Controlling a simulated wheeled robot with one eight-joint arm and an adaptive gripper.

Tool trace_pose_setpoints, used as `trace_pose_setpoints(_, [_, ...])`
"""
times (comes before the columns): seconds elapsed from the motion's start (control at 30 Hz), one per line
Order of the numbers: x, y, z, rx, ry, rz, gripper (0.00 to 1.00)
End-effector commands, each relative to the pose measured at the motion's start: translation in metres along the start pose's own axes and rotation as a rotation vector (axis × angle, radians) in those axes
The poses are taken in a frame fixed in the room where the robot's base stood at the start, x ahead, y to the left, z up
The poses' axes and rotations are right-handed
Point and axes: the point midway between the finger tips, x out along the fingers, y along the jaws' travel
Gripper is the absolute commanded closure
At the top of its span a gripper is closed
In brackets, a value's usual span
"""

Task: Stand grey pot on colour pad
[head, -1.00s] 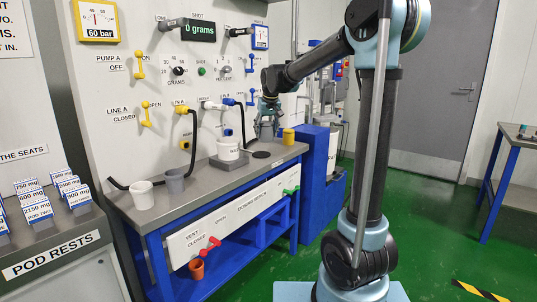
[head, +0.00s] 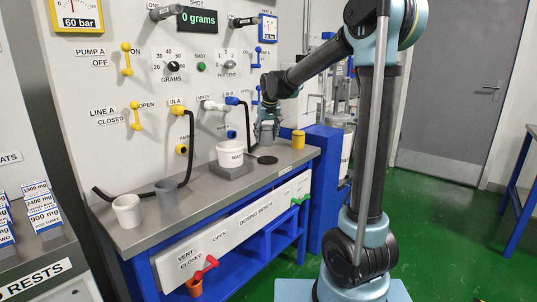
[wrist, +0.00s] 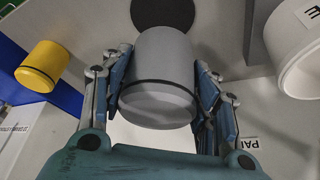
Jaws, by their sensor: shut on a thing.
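My gripper (wrist: 161,85) is shut on a grey pot (wrist: 158,65), with a finger on each side of it. The pot has a dark band around it. In the head view my gripper (head: 267,116) holds the grey pot (head: 266,131) over the back right of the bench, partly hidden by the fingers. A flat dark round pad (head: 267,160) lies bare on the bench; in the wrist view the pad (wrist: 163,11) shows just beyond the pot, partly covered by it. No label shows on the pad.
A white pot (head: 230,154) on a grey block stands left of the pad. A yellow pot (head: 298,139) stands on the right. Another white pot (head: 127,211) stands at the bench's left end. Hoses (head: 190,150) hang from the panel.

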Motion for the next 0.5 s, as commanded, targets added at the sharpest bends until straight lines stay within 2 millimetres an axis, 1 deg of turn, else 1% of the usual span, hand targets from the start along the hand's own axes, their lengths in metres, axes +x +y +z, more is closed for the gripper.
trace_pose_setpoints(0.03, [0.008, 0.004, 0.003, 0.004, 0.0, 0.002, 0.75])
trace_pose_setpoints(0.1, [0.017, 0.007, 0.007, 0.008, 0.0, 0.003, 0.75])
trace_pose_setpoints(0.33, [0.034, 0.012, 0.014, 0.012, 0.0, 0.005, 0.75])
trace_pose_setpoints(0.5, [0.055, 0.012, 0.022, 0.013, 0.0, 0.006, 0.75])
